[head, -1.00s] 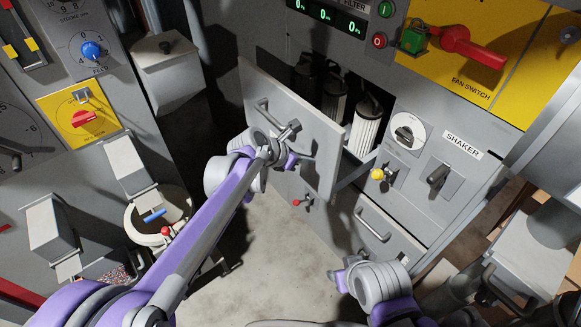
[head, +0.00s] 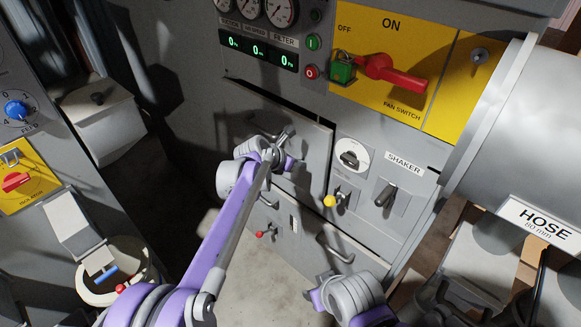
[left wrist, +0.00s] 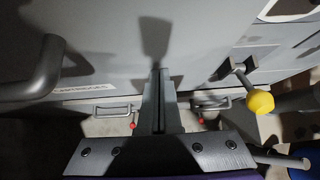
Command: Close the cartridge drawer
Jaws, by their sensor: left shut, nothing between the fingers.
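The cartridge drawer (head: 312,152) is a grey front panel in the cabinet below the digital readouts. It sits about flush with the cabinet face, with a dark line along its top edge; I cannot tell whether it is fully seated. The cartridges are hidden. Its bar handle (head: 262,132) also shows at the left of the left wrist view (left wrist: 42,75). My left gripper (head: 286,160) is shut and empty in front of the panel, right of the handle; I cannot tell whether it touches. Its fingers show in the left wrist view (left wrist: 158,100). My right gripper (head: 313,300) is low, its jaws unclear.
A yellow-knobbed lever (head: 330,201) and the shaker switch (head: 385,195) are right of the drawer. A lower drawer handle (head: 335,247) and a red-knobbed lever (head: 267,233) lie below. A hose duct (head: 530,130) fills the right side.

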